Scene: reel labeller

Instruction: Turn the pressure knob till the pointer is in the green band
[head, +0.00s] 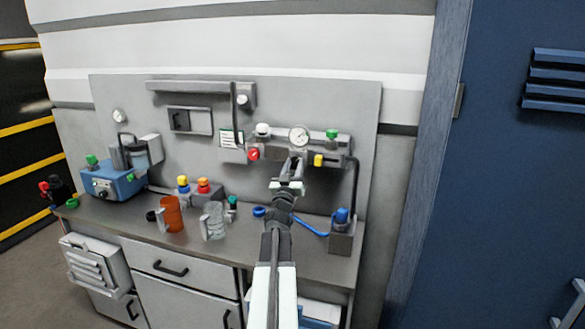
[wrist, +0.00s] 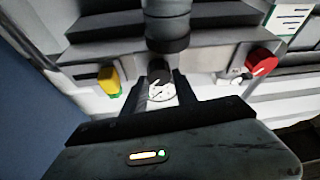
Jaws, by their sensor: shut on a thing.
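The round pressure gauge (head: 299,137) has a white face and sits on the grey bar of the wall panel. Its pointer and any green band are too small to read in the head view. My gripper (head: 293,164) is just below the gauge, at the front of the bar. In the wrist view my gripper (wrist: 161,80) has its two dark fingers on either side of a dark round knob (wrist: 158,70), shut on it. A white round face with dark marks (wrist: 161,92) shows between the fingers; its reading is unclear. The knob is hidden in the head view.
A red knob (head: 253,154) is left of my gripper and a yellow one (head: 318,160) is close on its right. A green knob (head: 332,134) tops the bar. The bench (head: 110,224) below holds an orange cup (head: 173,214) and a blue device (head: 113,183).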

